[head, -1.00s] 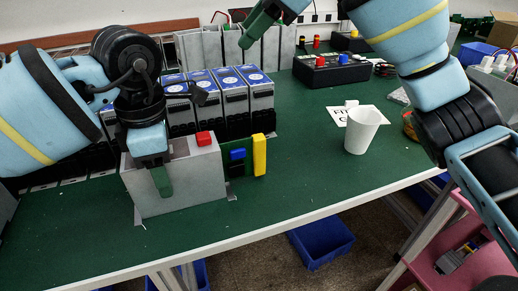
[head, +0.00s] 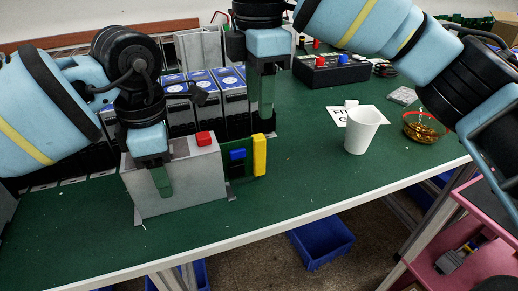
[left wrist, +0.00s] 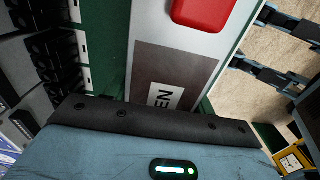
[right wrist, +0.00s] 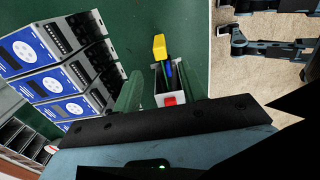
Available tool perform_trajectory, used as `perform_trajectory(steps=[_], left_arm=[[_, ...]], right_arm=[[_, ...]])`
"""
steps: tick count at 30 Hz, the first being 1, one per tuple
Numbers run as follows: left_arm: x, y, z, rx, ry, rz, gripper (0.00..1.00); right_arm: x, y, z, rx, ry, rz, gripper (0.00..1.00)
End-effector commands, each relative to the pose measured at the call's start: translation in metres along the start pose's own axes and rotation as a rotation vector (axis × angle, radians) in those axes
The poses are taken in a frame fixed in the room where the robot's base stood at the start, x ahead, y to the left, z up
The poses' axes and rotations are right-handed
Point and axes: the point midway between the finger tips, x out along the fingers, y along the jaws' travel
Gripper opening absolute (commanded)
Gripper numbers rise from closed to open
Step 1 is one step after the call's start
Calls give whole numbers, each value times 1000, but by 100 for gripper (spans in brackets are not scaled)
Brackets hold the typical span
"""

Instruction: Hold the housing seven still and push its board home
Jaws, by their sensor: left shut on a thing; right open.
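The housing (head: 190,184) is a grey box with a red block on top, standing near the table's front left. It also shows in the left wrist view (left wrist: 178,58), with a label partly reading "EN". My left gripper (head: 158,172) is shut on the housing from above. The board (head: 226,162) is green with a blue part and a yellow strip (head: 259,155), and sticks out of the housing's right side. In the right wrist view the yellow strip (right wrist: 159,47) shows beyond the housing. My right gripper (head: 264,100) is open and empty, pointing down above and behind the board.
Several blue-topped units (head: 230,90) stand in a row behind the housing. A white cup (head: 361,130), a bowl (head: 422,128) and a black box with buttons (head: 333,68) stand to the right.

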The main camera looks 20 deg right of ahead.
Motion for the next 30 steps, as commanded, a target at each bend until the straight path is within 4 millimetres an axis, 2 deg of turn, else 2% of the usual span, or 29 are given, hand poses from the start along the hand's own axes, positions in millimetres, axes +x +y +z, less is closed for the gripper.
perform_trajectory(steps=[5,19,24,30], left_arm=[[-1,0,0,0,-1,1,20],[-1,0,0,0,-1,1,20],[-1,0,0,0,-1,1,20],[-1,0,0,0,-1,1,20]], right_arm=[[18,0,0,-1,2,-4,42],[97,0,1,3,1,-1,42],[113,0,0,3,1,0,42],[119,0,0,3,2,1,42]])
